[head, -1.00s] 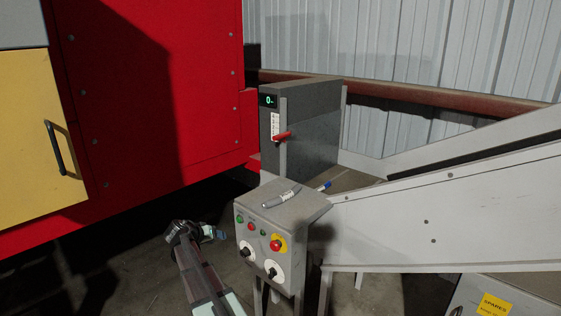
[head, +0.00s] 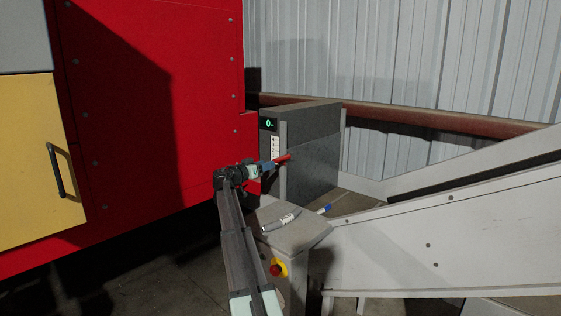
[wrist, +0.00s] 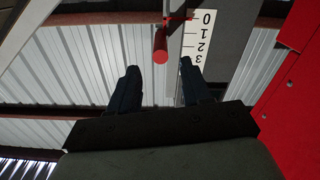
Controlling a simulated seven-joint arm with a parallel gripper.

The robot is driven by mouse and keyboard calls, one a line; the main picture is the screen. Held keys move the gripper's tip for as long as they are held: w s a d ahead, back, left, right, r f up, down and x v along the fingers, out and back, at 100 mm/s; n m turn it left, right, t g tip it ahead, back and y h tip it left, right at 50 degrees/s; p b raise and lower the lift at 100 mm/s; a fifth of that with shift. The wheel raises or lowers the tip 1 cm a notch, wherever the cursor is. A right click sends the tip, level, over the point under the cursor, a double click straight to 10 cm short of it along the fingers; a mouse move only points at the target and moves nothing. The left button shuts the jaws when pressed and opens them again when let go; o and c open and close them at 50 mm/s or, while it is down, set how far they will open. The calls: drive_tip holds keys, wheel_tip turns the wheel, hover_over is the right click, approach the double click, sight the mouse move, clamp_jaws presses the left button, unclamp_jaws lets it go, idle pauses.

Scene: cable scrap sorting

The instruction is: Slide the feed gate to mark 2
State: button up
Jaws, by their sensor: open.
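The red handle (head: 284,158) of the feed gate sticks out beside a white numbered scale (head: 275,147) on the grey housing (head: 312,113). In the wrist view the handle (wrist: 160,45) points toward me, and its red pointer stands near the 0 on the scale (wrist: 203,45). A small green display (head: 268,124) above the scale reads 0. My gripper (head: 274,165) is at the handle in the head view. In the wrist view my gripper (wrist: 158,68) is open, with the handle's end between or just beyond the fingertips; contact is unclear.
A grey control box (head: 290,232) with a red stop button stands below, partly hidden by my arm. A grey marker-like item (head: 281,219) and a blue-capped pen (head: 325,208) lie on and beside its top. A red machine wall (head: 150,110) is at left, a sloping conveyor (head: 440,225) at right.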

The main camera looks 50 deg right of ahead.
approach(290, 156)
drive_tip(key=d, duration=0.3)
drive_tip(key=w+d, duration=0.1)
drive_tip(key=d, duration=0.1)
drive_tip(key=shift+f, duration=0.2)
drive_tip(key=shift+c, duration=0.2)
clamp_jaws()
idle(0.4)
